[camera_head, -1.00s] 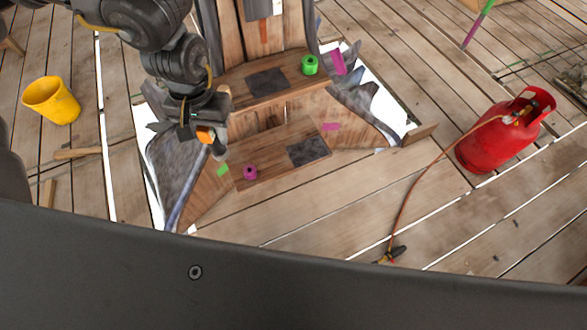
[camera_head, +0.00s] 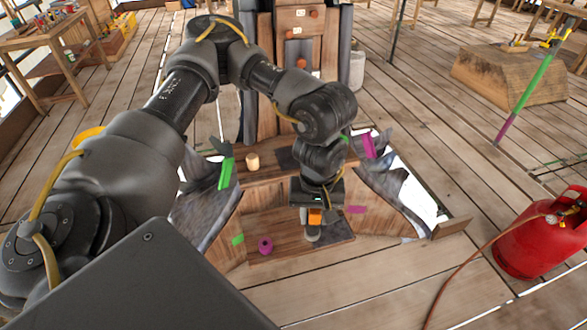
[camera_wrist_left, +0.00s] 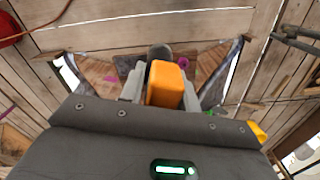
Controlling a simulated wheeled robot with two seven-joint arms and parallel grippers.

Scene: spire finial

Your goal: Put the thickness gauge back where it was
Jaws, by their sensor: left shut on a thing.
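My left gripper (camera_head: 313,224) is shut on an orange and grey device, which I take for the thickness gauge (camera_head: 316,216). It hangs over the lower wooden step, at the dark grey patch (camera_head: 338,231); I cannot tell whether it touches. In the left wrist view the gauge's orange body (camera_wrist_left: 165,84) sits between the grey fingers of my left gripper (camera_wrist_left: 162,90), with a dark rounded end beyond. A magenta ring-shaped piece (camera_head: 265,246) stands on the same step, left of the gripper. My right gripper is not in view.
A short wooden cylinder (camera_head: 252,162) stands on the upper step by another dark patch (camera_head: 285,159). Green (camera_head: 227,172) and magenta (camera_head: 368,145) pieces mark the sides. A red gas bottle (camera_head: 541,241) with a hose stands at right on the plank floor.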

